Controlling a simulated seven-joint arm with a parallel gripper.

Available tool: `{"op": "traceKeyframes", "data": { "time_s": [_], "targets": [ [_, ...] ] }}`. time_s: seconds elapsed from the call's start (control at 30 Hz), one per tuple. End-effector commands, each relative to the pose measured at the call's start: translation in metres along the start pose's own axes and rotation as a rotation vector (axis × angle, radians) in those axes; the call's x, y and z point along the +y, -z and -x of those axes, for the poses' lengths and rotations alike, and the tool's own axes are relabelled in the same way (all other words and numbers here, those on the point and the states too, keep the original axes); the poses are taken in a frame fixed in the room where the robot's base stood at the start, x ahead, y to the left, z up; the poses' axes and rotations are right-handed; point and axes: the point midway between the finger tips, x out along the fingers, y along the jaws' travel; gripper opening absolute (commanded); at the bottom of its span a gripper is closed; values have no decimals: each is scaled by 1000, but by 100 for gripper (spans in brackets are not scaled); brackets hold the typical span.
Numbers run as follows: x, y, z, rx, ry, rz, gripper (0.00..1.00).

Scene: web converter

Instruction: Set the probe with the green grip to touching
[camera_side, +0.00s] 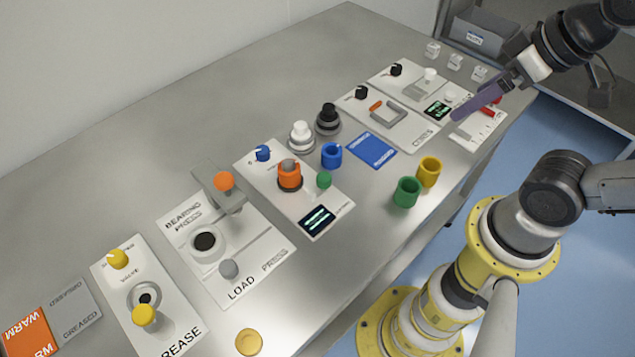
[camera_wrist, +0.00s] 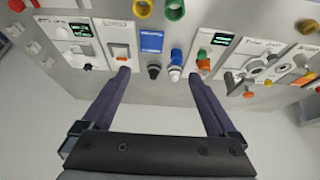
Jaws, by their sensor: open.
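The green grip (camera_side: 323,180), a small round knob, sits on the white panel (camera_side: 258,172) with the orange ring and small dark screen. I take it for the probe's grip; the probe's tip and whether it touches anything cannot be made out. In the wrist view the green grip (camera_wrist: 202,54) shows beside the right finger's tip, close to the orange ring (camera_wrist: 205,63). My gripper (camera_side: 458,113) is at the right of the side view, above the far right panels and well away from the grip. Its purple fingers (camera_wrist: 160,73) are wide apart with nothing between them.
The orange ring (camera_side: 289,177) stands right beside the green grip, with a blue knob (camera_side: 263,153) behind. Loose blue (camera_side: 331,155), green (camera_side: 407,191) and yellow (camera_side: 429,171) cups stand nearby. White (camera_side: 301,136) and black (camera_side: 328,119) knobbed pieces stand behind. The table's back is clear.

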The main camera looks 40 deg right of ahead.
Motion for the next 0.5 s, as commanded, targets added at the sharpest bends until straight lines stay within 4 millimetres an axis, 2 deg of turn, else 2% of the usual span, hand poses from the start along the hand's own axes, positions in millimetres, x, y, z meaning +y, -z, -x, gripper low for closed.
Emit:
{"op": "traceKeyframes", "data": {
  "time_s": [0.23,0.37,0.43,0.5],
  "targets": [
    [0,0,0,0,0,0,94],
    [0,0,0,-2,0,21,70],
    [0,5,4,10,0,60,69],
    [0,21,11,17,0,112,69]
  ]
}}
